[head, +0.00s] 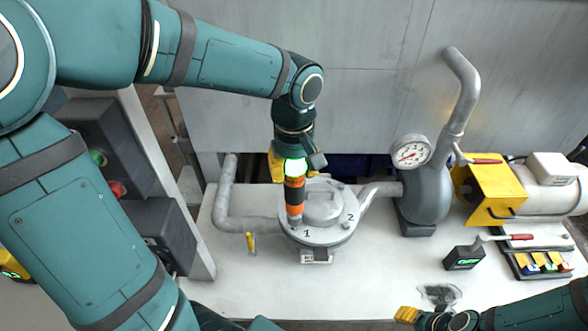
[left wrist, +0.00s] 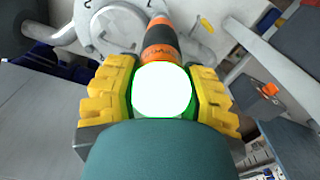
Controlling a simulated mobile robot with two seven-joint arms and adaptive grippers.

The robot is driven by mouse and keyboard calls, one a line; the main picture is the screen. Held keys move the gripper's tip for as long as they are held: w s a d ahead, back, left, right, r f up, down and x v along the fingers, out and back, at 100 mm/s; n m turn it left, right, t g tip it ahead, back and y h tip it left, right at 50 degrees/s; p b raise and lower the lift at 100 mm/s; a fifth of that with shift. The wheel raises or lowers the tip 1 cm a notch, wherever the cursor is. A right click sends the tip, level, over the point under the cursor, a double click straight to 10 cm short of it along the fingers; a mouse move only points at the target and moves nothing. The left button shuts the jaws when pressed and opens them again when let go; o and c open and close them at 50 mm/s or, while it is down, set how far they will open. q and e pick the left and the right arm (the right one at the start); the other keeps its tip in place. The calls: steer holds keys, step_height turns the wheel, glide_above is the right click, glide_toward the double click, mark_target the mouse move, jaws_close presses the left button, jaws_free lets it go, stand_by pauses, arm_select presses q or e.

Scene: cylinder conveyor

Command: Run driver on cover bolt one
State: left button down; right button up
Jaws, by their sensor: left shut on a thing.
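My left gripper (head: 292,165) is shut on the driver (head: 294,190), which has an orange and black body and a bright, glowing round end. The left wrist view shows the yellow fingers on both sides of the driver (left wrist: 160,42). The driver points down at the round grey cover (head: 322,235), with its lower end over the spot marked 1. Cover bolt one is hidden under the tip, and I cannot tell whether the tip touches it. A mark 2 shows on the cover's right side. My right gripper (head: 407,314) is at the bottom edge, only partly visible, apart from the cover.
A pipe (head: 226,200) and a yellow-handled valve (head: 250,242) are left of the cover. A gauge (head: 410,152) on a grey vessel (head: 427,195) stands to the right. Farther right are a yellow-ended motor (head: 488,190), a small display box (head: 463,258) and a tray of coloured parts (head: 540,262).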

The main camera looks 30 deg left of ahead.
arm_select(q)
steer(key=shift+r, duration=0.45)
